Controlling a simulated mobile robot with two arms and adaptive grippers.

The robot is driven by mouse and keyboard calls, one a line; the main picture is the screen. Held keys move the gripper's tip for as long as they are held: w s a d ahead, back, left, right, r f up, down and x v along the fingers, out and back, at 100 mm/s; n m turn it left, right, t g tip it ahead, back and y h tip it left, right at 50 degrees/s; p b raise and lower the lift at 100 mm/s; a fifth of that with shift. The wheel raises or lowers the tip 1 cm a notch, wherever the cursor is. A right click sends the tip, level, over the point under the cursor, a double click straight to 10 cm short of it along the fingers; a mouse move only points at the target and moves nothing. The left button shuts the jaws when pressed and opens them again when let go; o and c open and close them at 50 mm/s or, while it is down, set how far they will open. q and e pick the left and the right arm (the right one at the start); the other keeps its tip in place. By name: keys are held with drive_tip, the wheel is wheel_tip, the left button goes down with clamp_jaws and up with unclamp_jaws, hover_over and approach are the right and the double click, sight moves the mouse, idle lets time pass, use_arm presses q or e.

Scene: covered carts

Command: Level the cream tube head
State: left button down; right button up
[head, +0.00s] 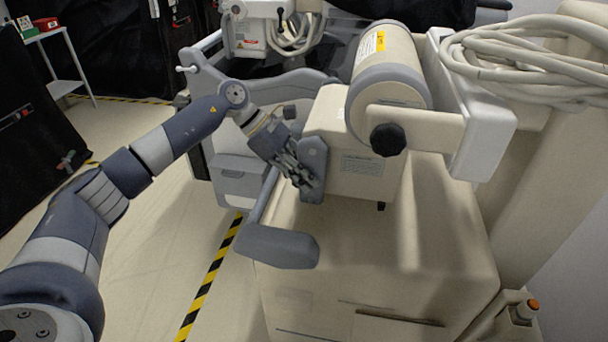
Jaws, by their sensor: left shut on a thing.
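The cream tube head (362,147) is in the middle of the head view, a boxy housing joined to a cylinder with grey bands. The cylinder slants in the picture; I cannot tell how far it is from level. A black knob (388,139) sits on the arm bracket at its front. A grey flat handle (313,165) stands on the left side of the housing. My left gripper (303,181) is at this handle, shut on it; its fingertips partly merge with the handle. My right gripper is out of view.
A grey push bar (277,246) and the cream cart body (380,265) lie below. Coiled cream cables (530,55) hang at the upper right. Another machine (258,30) stands behind. Open floor with yellow-black tape (208,283) is at left.

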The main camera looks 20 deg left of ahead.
use_arm(q)
drive_tip(key=shift+s+d+f, duration=0.1)
drive_tip(key=shift+f, duration=0.05)
drive_tip(key=c, duration=1.7)
unclamp_jaws()
drive_tip(key=shift+d, duration=0.15)
drive_tip(key=shift+a+r, duration=0.4)
drive_tip(key=shift+a, duration=0.05)
drive_tip(key=v, duration=1.1)
drive_tip(key=shift+d+r, duration=0.1)
